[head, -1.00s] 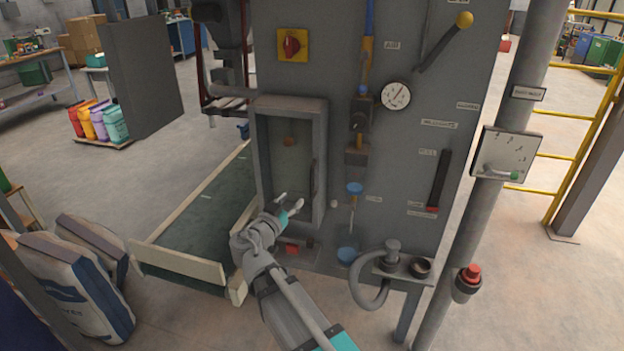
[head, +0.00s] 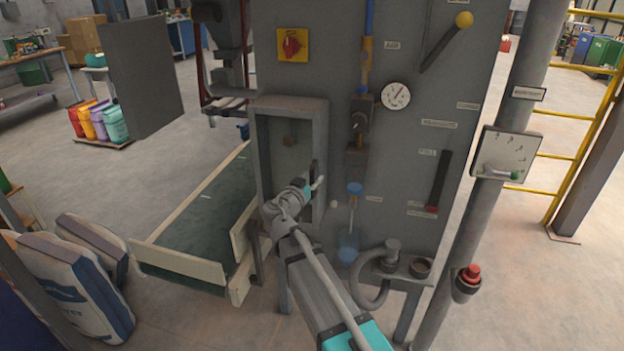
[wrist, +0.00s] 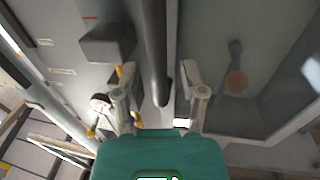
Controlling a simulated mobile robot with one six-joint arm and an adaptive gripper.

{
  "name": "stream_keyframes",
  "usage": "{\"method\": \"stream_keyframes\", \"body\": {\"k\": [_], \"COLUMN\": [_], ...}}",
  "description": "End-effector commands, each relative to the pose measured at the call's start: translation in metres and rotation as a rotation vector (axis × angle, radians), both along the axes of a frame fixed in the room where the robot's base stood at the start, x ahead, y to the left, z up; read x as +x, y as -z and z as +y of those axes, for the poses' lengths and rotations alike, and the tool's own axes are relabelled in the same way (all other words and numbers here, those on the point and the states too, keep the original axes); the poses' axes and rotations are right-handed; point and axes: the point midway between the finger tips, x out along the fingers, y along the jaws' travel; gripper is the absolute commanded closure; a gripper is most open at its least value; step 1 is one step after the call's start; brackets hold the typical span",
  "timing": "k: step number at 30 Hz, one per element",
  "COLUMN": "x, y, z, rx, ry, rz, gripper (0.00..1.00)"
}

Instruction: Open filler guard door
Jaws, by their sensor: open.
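The guard door (head: 283,165) is a see-through pane in a grey frame (head: 262,150) on the front of the grey filler cabinet. It looks shut, and its pane fills the right side of the wrist view (wrist: 275,40). A dark upright bar handle (wrist: 155,45) runs along the door's edge. In the head view my gripper (head: 313,188) is at the lower right of the door and hides most of the handle. In the wrist view my gripper (wrist: 160,92) is open, with the handle's end between its two fingers. Contact with the handle cannot be told.
A round gauge (head: 396,95), a yellow-knobbed lever (head: 464,20) and a red rotary switch (head: 292,45) sit on the cabinet (head: 430,60). A conveyor (head: 200,225) stands at left, with sacks (head: 75,280) beside it. A pole (head: 490,200) with a red button stands at right.

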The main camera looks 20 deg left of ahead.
Motion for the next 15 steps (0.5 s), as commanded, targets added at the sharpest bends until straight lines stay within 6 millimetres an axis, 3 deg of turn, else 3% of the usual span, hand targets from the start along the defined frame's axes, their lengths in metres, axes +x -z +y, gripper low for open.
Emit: {"method": "stream_keyframes", "body": {"k": [10,15], "x": [0.0018,0.0017], "y": [0.0000,0.0000], "z": [-0.0007,-0.0006], "rx": [0.000,0.000], "ry": [0.000,0.000], "rz": [0.000,0.000], "gripper": [0.46,0.78]}}
